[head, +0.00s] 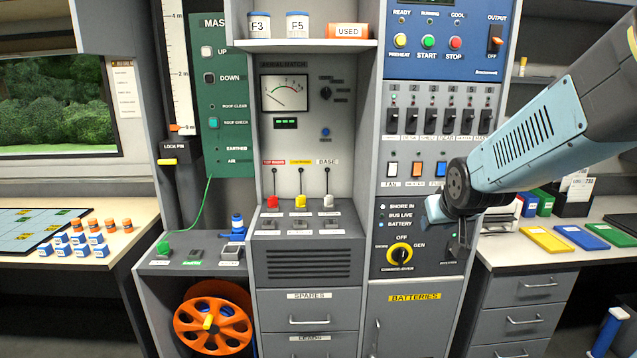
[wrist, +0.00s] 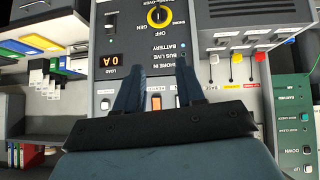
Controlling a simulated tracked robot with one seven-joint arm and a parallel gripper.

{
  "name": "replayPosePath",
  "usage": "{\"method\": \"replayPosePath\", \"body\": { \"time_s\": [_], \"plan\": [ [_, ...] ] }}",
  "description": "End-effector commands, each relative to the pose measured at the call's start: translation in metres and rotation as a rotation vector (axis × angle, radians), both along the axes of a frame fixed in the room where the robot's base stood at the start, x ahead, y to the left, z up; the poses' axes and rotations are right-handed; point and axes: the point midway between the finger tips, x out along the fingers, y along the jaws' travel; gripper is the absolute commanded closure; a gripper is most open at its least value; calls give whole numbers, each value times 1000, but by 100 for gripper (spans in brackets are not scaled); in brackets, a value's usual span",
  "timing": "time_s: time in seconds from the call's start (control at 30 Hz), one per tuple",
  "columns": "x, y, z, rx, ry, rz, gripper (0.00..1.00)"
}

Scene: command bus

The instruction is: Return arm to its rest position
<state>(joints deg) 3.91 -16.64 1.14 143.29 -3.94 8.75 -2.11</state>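My light blue and grey arm reaches in from the upper right of the head view and ends in front of the change-over panel (head: 385,258). My gripper (wrist: 157,82) shows in the wrist view as two dark blue fingers held apart. Nothing is between them, and panel labels and an orange switch show through the gap. In the head view the gripper is mostly hidden behind my wrist joint, and I cannot tell whether it touches the panel. The yellow change-over knob (head: 400,254) is to the left of my wrist; it also shows in the wrist view (wrist: 158,16).
A row of breakers (head: 435,108) and rocker switches stand beside my forearm. A desk (head: 600,210) with coloured folders lies below it at right. A shelf (head: 305,45) with cans juts out at upper left. An orange reel (head: 213,320) sits low left. Open space lies before the cabinets.

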Motion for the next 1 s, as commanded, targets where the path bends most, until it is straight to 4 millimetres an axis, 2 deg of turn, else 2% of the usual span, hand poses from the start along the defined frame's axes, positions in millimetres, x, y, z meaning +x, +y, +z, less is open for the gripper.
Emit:
{"method": "replayPosePath", "body": {
  "time_s": [0.03, 0.3, 0.6, 0.8, 1.0],
  "plan": [
    [-13, 2, 9, 4, 12, -4, 62],
    [-86, 11, 39, 36, 127, -23, 62],
    [-165, 20, 59, 72, 244, -30, 62],
    [-189, 22, 63, 83, 280, -31, 62],
    [-191, 22, 63, 83, 285, -31, 62]
  ]
}}
